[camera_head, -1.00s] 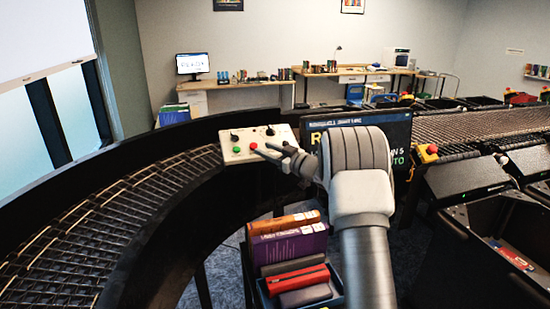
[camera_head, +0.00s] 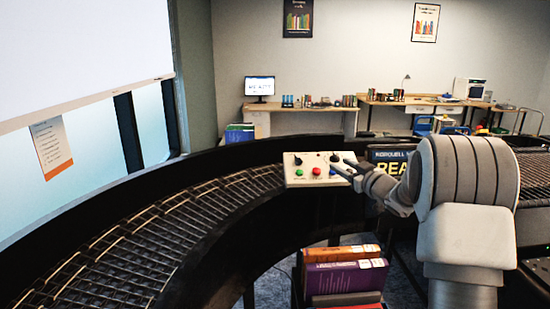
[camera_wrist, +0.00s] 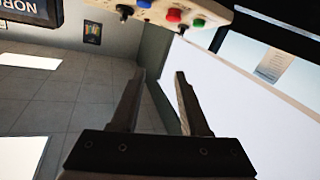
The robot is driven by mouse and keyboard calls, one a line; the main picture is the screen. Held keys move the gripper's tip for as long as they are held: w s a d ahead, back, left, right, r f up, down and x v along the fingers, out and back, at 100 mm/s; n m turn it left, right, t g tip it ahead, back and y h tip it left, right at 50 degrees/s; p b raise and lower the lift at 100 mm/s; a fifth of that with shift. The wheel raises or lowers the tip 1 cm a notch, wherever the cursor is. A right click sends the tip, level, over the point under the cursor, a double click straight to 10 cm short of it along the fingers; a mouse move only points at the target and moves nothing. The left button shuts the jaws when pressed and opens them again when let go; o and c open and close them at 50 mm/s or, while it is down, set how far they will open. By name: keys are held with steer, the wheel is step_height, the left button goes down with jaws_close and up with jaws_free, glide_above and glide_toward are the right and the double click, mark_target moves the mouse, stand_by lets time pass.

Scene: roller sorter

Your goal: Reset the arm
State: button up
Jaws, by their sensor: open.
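My gripper (camera_head: 342,166) is at the right edge of the control box (camera_head: 311,170) in the head view, in front of the box's black knob side. Its jaws are open and empty in the wrist view (camera_wrist: 157,80). The box is pale, with a red button (camera_head: 317,171), a green button (camera_head: 299,172), a blue button and black knobs. In the wrist view the box (camera_wrist: 200,12) lies beyond the fingertips at the top, with a gap between them. My arm covers part of the sign behind it.
A curved roller conveyor (camera_head: 150,240) runs along the left. Several books (camera_head: 345,276) stand in a bin below the box. A dark sign (camera_head: 390,158) stands right of the box. Desks (camera_head: 300,112) line the far wall.

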steer(key=s+r+m+g+h, duration=0.2)
steer(key=s+r+m+h, duration=0.15)
steer(key=s, duration=0.45)
steer(key=s+r+m+g+h, duration=0.15)
steer(key=s+r+h, duration=0.3)
steer(key=s, duration=0.45)
steer(key=s+a+f+g, duration=0.2)
steer(key=s+a+f, duration=0.1)
steer(key=s, duration=0.7)
steer(key=s+a+f+g+y, duration=0.1)
steer(key=s+a+f+g, duration=0.2)
steer(key=s, duration=0.7)
steer(key=s+a+f+m+g+y, duration=0.1)
steer(key=s+a+f, duration=0.3)
steer(key=s, duration=0.6)
steer(key=shift+a+f+g, duration=0.15)
steer(key=shift+f+g, duration=0.35)
steer(key=shift+g, duration=0.15)
